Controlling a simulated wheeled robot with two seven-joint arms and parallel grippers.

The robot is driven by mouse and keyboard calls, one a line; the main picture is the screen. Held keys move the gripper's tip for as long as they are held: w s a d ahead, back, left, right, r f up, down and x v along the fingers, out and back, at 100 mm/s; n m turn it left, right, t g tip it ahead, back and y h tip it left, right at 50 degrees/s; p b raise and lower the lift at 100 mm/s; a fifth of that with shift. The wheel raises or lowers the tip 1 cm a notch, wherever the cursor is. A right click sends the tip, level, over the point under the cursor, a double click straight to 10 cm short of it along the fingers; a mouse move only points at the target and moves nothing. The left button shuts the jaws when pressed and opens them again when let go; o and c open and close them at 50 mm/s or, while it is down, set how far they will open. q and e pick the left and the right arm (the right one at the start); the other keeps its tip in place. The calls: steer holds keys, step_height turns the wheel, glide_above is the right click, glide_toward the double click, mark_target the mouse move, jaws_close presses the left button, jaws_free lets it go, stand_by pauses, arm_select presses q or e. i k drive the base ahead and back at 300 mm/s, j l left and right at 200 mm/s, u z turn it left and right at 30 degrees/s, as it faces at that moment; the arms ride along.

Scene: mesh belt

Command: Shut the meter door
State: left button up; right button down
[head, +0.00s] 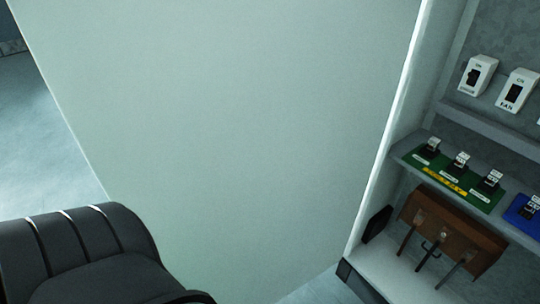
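A large pale grey-green panel, which looks like the open meter door (230,120), fills the middle of the head view. Its right edge meets the side of an open cabinet (385,170) at the right. A black rounded part of my own body shows at the lower left, in front of the door's lower left corner; I cannot tell whether it touches the door. Neither gripper is in view.
Inside the cabinet are white switches (478,75), a green board (455,175) with several small switches, a blue block (525,213) and a brown box (450,235) with metal prongs. Bare floor (50,140) shows left of the door.

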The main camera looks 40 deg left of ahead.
mark_target(245, 137)
steer(key=k+j+z, duration=0.25)
steer(key=k+j, duration=0.35)
steer(key=k+j+z, duration=0.2)
steer(key=k+j, duration=0.35)
steer(key=k, duration=0.15)
steer(key=j+z, duration=0.15)
steer(key=j, duration=0.6)
steer(key=j+z, duration=0.2)
steer(key=j, duration=0.6)
steer(key=k+j+z, duration=0.15)
steer(key=j, duration=0.6)
steer(key=i+j, duration=0.15)
steer(key=j, duration=0.15)
